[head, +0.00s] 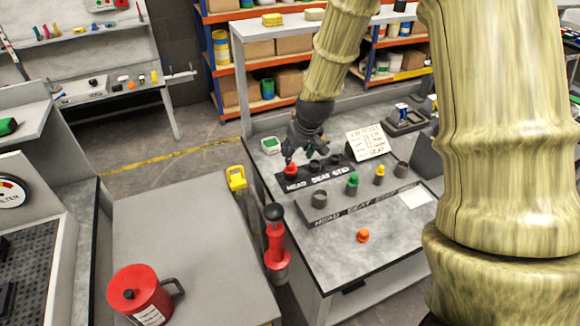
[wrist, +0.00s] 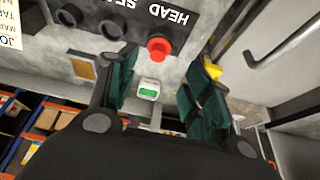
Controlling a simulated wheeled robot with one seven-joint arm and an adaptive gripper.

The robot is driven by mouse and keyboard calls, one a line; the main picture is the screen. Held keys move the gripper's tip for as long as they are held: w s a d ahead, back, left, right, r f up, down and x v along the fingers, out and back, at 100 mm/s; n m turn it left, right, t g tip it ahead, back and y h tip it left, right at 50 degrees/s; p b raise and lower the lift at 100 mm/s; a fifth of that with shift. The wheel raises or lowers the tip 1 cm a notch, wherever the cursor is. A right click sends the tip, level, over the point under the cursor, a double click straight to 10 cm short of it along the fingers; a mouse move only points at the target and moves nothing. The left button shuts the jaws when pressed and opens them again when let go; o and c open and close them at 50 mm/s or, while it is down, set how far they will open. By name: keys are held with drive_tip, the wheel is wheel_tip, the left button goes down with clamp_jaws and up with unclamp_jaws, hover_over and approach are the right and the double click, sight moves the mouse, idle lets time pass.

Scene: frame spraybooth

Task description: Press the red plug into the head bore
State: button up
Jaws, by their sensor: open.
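The red plug (head: 291,170) stands upright at the left end of the dark strip (head: 318,177), by the word HEAD. In the wrist view the red plug (wrist: 158,48) is at the end of a row with dark round sockets (wrist: 112,25). I cannot tell how deep it sits. A grey block (head: 348,207) in front also carries a HEAD label, with a hollow grey stub (head: 319,198) above it. My gripper (head: 304,154) is open and empty over the strip. Its green-padded fingers (wrist: 158,82) are spread either side of the plug's line, apparently clear of it.
An orange ring-like piece (head: 362,235) lies on the clear bench front. A white device with a green screen (head: 271,145) and a sign (head: 368,142) stand behind.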

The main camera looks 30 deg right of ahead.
sight(292, 165)
drive_tip(key=x, duration=0.2)
drive_tip(key=w+x, duration=0.1)
drive_tip(key=x, duration=0.1)
drive_tip(key=shift+w+a+f+p, duration=0.1)
drive_tip(key=shift+p, duration=0.25)
drive_tip(key=shift+p+x, duration=0.85)
drive_tip(key=shift+x, duration=0.15)
drive_tip(key=shift+d+p+x, duration=0.2)
drive_tip(key=shift+p+x, duration=0.35)
drive_tip(key=shift+x, duration=1)
drive_tip(key=c, duration=0.8)
